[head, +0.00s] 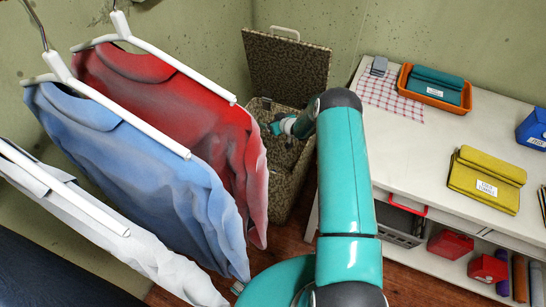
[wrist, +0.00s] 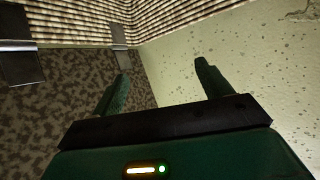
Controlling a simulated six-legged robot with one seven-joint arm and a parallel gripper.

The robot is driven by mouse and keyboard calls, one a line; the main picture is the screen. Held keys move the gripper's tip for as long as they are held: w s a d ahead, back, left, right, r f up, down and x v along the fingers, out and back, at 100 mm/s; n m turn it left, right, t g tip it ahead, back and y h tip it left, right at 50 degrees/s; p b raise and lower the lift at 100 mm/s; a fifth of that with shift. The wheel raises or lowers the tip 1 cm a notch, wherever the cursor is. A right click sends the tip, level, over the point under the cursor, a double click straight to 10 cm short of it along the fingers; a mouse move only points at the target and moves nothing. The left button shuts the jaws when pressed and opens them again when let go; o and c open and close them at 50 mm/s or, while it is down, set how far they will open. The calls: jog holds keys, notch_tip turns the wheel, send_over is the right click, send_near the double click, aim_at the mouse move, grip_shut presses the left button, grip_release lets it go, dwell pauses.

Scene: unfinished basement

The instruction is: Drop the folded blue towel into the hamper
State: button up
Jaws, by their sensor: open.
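The hamper (head: 294,192) is a tall, brown mottled box in the corner, its lid (head: 285,72) standing open against the wall. My gripper (head: 276,127) is at the hamper's open mouth, with my arm reaching over from the front. In the wrist view my gripper (wrist: 163,82) has its two fingers wide apart with nothing between them. A brown mottled surface of the hamper (wrist: 50,120) fills the left of that view. I cannot make out a folded blue towel in or under my gripper. The hamper's inside is dark and partly hidden by my gripper and arm.
Red (head: 180,100), blue (head: 135,165) and white shirts hang close on the left. The white table (head: 420,150) at right holds an orange tray (head: 433,99) with a teal folded cloth (head: 437,80), a yellow folded cloth (head: 485,178) and a blue labelled item (head: 535,127).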

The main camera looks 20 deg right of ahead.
jog(key=v, duration=0.6)
dwell(0.5)
